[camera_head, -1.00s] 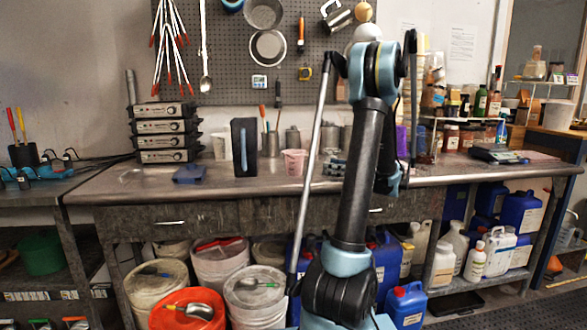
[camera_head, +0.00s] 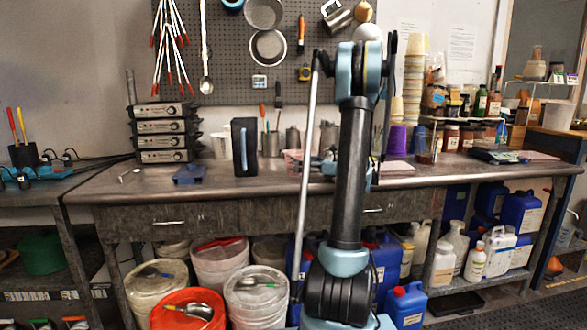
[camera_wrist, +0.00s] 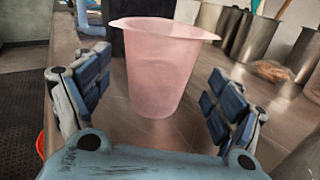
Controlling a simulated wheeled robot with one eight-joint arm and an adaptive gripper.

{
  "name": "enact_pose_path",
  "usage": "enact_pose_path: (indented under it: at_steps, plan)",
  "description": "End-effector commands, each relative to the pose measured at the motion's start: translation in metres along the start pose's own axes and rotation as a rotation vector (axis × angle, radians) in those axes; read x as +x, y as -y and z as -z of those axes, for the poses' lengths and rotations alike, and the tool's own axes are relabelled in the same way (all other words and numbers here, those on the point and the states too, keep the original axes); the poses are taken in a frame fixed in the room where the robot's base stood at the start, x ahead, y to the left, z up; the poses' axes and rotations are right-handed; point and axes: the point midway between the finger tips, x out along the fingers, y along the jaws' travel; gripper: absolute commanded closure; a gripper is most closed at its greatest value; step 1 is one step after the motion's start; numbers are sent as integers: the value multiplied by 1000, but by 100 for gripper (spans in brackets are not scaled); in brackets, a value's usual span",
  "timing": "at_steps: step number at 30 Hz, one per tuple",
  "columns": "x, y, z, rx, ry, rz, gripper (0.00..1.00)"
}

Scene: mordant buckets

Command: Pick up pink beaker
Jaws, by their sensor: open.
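The pink beaker (camera_wrist: 163,70) stands upright on the bench in the wrist view, a little beyond and between the fingers. In the head view only part of the pink beaker (camera_head: 291,158) shows, behind my arm. My gripper (camera_wrist: 155,100) is open, with one padded finger to the left of the beaker and one to the right. Clear gaps show between the fingers and the beaker's sides. In the head view the gripper is mostly hidden by my arm.
Metal containers (camera_wrist: 259,38) stand behind and right of the beaker. A black box-like object (camera_head: 245,147) stands to its left on the workbench (camera_head: 140,184). Purple cups (camera_head: 397,140) are at the right. The bench's front edge runs along the left of the wrist view.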

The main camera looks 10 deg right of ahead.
Motion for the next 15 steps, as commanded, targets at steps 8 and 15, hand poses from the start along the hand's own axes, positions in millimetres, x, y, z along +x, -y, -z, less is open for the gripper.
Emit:
enact_pose_path:
  at_steps: [8, 15]
  plan:
    - [33, -4, 2, 0, 0, -3, 14]
    - [48, -3, 2, 0, 0, -1, 14]
